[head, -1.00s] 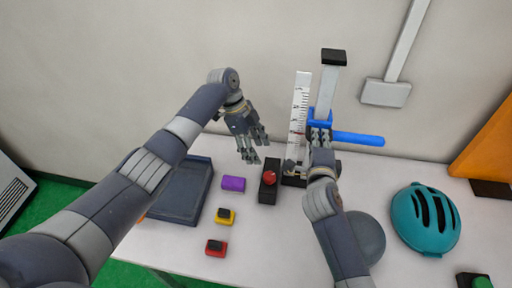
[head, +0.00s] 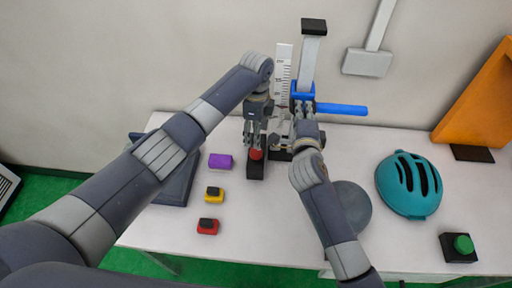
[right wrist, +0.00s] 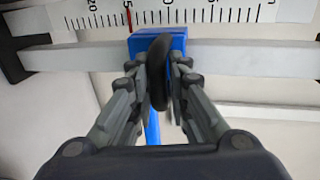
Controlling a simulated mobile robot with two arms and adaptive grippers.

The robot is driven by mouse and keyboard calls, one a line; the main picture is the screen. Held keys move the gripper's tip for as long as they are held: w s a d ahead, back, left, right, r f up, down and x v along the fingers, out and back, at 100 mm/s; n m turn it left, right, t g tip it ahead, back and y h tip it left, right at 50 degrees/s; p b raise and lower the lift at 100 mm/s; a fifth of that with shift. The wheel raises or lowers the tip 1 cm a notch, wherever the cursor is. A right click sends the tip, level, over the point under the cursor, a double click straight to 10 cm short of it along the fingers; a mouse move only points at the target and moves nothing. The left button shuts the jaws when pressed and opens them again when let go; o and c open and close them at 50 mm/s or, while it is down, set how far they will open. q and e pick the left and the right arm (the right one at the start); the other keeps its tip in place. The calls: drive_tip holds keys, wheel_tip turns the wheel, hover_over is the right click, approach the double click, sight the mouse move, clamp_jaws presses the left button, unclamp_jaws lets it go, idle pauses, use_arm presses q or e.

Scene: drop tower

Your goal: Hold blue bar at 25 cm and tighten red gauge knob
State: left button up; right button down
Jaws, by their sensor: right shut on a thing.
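The blue bar (head: 342,109) sticks out to the right from a blue slider (head: 303,92) on an upright metal post. My right gripper (head: 303,113) is at the slider. In the right wrist view, its fingers (right wrist: 160,100) are shut on a dark rounded handle (right wrist: 159,65) in front of the blue slider (right wrist: 174,40). One slider edge lies close to the ruler's red line. The red knob (head: 256,154) sits on a black block. My left gripper (head: 257,142) points down at the knob, its fingers partly covering it; their opening and any contact are unclear.
A white ruler (head: 281,68) stands left of the post. On the table are purple (head: 220,160), yellow (head: 214,196) and red (head: 207,227) blocks, a teal helmet (head: 409,184) and a green button box (head: 460,247). A dark tray (head: 172,190) is partly behind my left arm.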

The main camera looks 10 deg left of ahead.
sight(256, 151)
use_arm(q)
wheel_tip(256, 151, down, 8)
drive_tip(key=shift+f, duration=0.25)
drive_tip(key=shift+c, duration=0.6)
drive_tip(key=c, duration=1)
